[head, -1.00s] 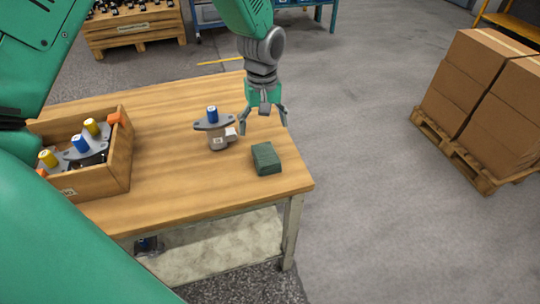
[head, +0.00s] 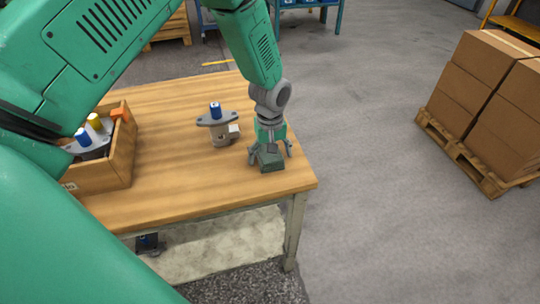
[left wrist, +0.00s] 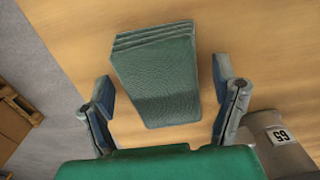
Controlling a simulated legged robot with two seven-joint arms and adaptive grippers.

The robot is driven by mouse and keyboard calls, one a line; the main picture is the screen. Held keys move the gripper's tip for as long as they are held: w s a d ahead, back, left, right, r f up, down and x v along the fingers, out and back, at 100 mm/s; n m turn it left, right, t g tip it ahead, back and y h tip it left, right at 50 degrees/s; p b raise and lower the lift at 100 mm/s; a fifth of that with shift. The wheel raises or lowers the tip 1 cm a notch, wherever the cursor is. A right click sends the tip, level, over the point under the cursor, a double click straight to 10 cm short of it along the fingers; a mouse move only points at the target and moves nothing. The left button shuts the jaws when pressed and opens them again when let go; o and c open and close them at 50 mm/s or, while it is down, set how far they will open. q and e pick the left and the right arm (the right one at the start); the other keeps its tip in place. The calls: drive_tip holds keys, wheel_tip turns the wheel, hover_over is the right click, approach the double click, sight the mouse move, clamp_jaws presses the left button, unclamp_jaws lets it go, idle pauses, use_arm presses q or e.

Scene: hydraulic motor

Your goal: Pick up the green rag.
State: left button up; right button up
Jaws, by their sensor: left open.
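The green rag (head: 267,165) is a folded block lying on the wooden table near its right front corner. My left gripper (head: 270,153) is directly over it, pointing down, and partly hides it in the head view. In the left wrist view, the rag (left wrist: 156,75) lies between the two open fingers (left wrist: 163,105), with a gap on each side. The fingers are not closed on it. The right gripper is not in view.
A grey motor with a blue cap (head: 217,125) stands on the table (head: 180,185) just left of my left gripper. A wooden crate (head: 122,155) with capped parts is at the table's left. Stacked cartons (head: 500,100) stand on a pallet to the right.

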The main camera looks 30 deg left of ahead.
use_arm(q)
drive_tip(key=c, duration=1.3)
drive_tip(key=shift+o, duration=0.2)
drive_tip(key=shift+r, duration=0.1)
wheel_tip(320, 180, up, 10)
drive_tip(key=shift+p, duration=0.7)
drive_tip(key=o, duration=0.3)
drive_tip(key=shift+c, duration=0.9)
drive_tip(key=shift+s, duration=0.1)
